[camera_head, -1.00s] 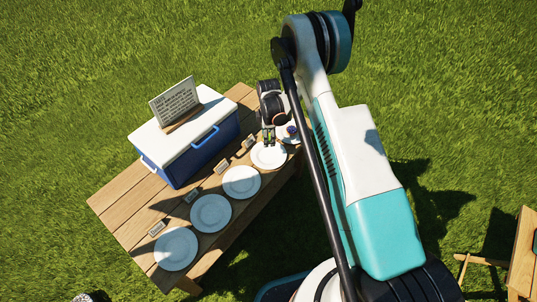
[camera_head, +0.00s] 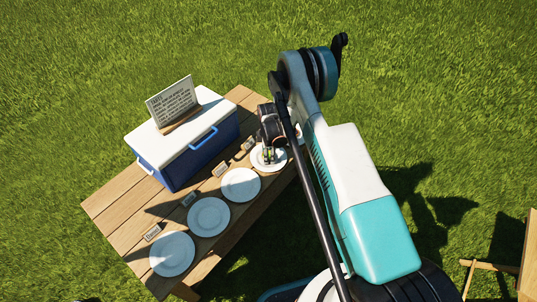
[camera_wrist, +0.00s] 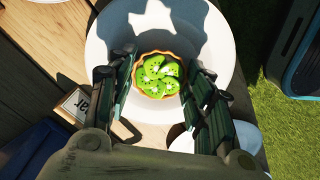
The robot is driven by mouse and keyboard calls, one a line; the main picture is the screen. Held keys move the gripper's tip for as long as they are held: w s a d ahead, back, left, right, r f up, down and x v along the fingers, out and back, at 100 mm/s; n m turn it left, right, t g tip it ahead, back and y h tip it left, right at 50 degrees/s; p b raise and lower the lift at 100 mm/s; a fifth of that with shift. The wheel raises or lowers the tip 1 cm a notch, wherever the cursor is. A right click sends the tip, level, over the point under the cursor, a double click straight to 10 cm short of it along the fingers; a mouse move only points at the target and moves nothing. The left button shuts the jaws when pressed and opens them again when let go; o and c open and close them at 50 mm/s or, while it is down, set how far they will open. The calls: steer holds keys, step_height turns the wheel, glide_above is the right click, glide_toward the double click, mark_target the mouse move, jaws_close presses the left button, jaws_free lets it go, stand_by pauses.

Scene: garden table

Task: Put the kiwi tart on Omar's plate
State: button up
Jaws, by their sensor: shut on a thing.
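The kiwi tart (camera_wrist: 157,75), an orange-brown crust topped with green kiwi slices, is between the fingers of my gripper (camera_wrist: 160,84) in the wrist view. The gripper is shut on it. A white plate (camera_wrist: 112,24) lies beneath the tart; I cannot tell whether the tart touches it. A name card (camera_wrist: 76,106) beside this plate is partly hidden, and its visible letters look like "ar". In the head view my gripper (camera_head: 269,154) is over the plate (camera_head: 257,165) near the table's far right end, and the tart is hard to make out.
More white plates (camera_head: 240,185) (camera_head: 208,217) (camera_head: 171,254) line the front of the wooden table (camera_head: 113,206), with name cards (camera_head: 220,169) behind them. A blue and white cooler (camera_head: 190,150) carrying a sign (camera_head: 172,101) stands behind. Another plate (camera_wrist: 246,137) is partly hidden beside the gripper.

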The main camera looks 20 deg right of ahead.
steer(key=shift+f, duration=0.15)
steer(key=o, duration=1)
steer(key=shift+o, duration=0.2)
step_height(320, 180, up, 31)
steer(key=s+m+t+p, duration=0.1)
steer(key=m+t+p, duration=0.1)
steer(key=m+p, duration=0.2)
steer(key=s+r+m+t, duration=0.1)
steer(key=s+r+m, duration=0.1)
steer(key=s+r, duration=0.35)
steer(key=s+r+m, duration=0.1)
steer(key=s+r, duration=0.1)
steer(key=r, duration=0.6)
steer(key=s+r+m+t, duration=0.2)
steer(key=s+r+m, duration=0.2)
steer(key=s+r, duration=0.75)
steer(key=s+f+m+t, duration=0.1)
steer(key=s+m, duration=0.4)
steer(key=s, duration=0.9)
steer(key=shift+f+t, duration=0.3)
steer(key=shift+t, duration=0.3)
